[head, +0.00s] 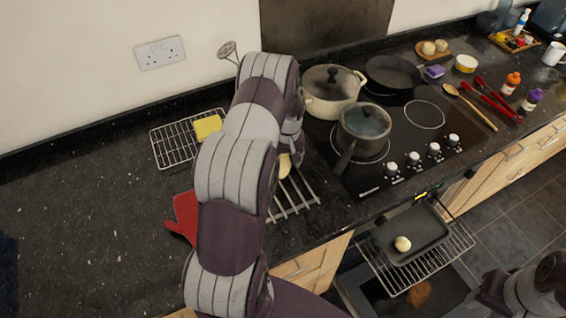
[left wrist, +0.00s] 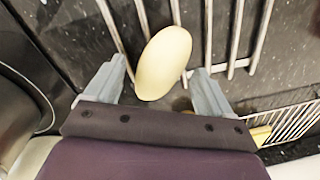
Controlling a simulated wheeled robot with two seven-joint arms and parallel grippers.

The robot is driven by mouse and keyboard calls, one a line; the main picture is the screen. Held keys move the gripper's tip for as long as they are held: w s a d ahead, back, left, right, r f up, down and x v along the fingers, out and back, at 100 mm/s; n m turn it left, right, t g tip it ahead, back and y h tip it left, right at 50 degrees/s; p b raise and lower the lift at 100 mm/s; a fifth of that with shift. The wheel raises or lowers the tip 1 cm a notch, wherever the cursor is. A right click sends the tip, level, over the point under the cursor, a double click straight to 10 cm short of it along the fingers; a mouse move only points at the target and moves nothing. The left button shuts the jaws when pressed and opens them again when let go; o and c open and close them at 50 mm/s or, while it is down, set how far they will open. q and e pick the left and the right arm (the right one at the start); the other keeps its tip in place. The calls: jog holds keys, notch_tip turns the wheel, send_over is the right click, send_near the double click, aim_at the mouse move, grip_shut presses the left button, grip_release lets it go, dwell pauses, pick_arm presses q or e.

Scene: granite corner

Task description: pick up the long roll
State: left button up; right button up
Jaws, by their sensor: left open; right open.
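The long roll (left wrist: 165,62) is pale and oval. In the left wrist view it lies on the bars of a metal rack, between the two fingers of my left gripper (left wrist: 157,82). The fingers are open, with gaps on both sides of the roll. In the head view the roll (head: 285,166) shows only in part on the rack beside the hob. My left gripper (head: 291,152) and forearm hide much of it. My right gripper (head: 480,294) is low at the right edge, far from the roll; its fingers are hard to make out.
A dark saucepan (head: 363,126) and a cream pot (head: 330,92) stand close right of my left gripper. A red mitt (head: 183,218) and a rack (head: 170,150) with a yellow sponge (head: 207,127) lie left. An oven tray (head: 425,232) bears a round roll (head: 402,243).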

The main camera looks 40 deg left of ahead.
aim_at(286, 161)
pick_arm(q)
jog(key=shift+w+a+f, duration=0.1)
jog(key=shift+a, duration=0.05)
jog(key=c, duration=1.1)
jog(key=shift+c, duration=0.2)
jog(key=shift+r, duration=0.35)
jog(key=r+b, duration=0.1)
jog(key=r, duration=0.1)
jog(key=d+r+b, duration=0.1)
jog(key=shift+w+r, duration=0.2)
jog(key=shift+r, duration=0.15)
jog(key=w+d+r+b, duration=0.1)
jog(key=d+r, duration=0.1)
jog(key=d, duration=0.1)
jog(key=w+d+r, duration=0.1)
jog(key=d+r, duration=0.1)
jog(key=d, duration=0.2)
jog(key=w+d+r+b, duration=0.1)
jog(key=d+r, duration=0.1)
jog(key=d, duration=0.1)
jog(key=shift+d+r+b, duration=0.2)
jog(key=shift+r+b, duration=0.15)
jog(key=shift+r, duration=0.05)
